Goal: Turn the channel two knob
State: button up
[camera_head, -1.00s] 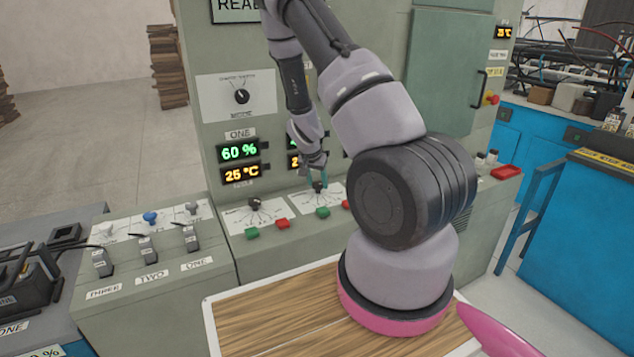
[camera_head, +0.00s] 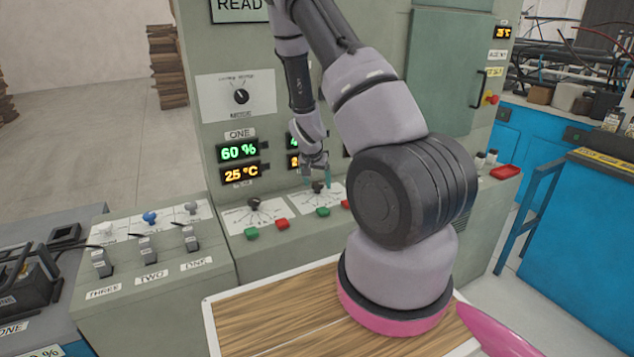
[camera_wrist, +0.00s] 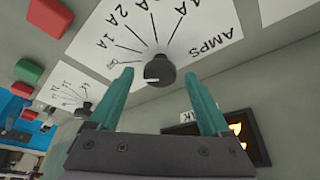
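The channel two knob (camera_head: 318,187) is a small black knob on a white dial plate, right of the channel one knob (camera_head: 254,203). In the wrist view the channel two knob (camera_wrist: 160,71) sits beyond and between the teal fingertips, with the plate's "AMPS", "1A" and "2A" marks around it. My gripper (camera_head: 318,180) is open above it, its fingers (camera_wrist: 160,90) apart with nothing between them. The fingertips look close to the knob, but I cannot tell whether they reach around it.
Green (camera_head: 323,212) and red (camera_head: 283,224) buttons sit in front of the dials. Channel one's display (camera_head: 239,152) reads 60 % and 25 °C. A mode knob (camera_head: 241,97) is above. My arm hides much of the panel's right part.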

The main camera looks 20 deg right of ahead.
jog(key=v, duration=1.1)
jog(key=shift+w, duration=0.1)
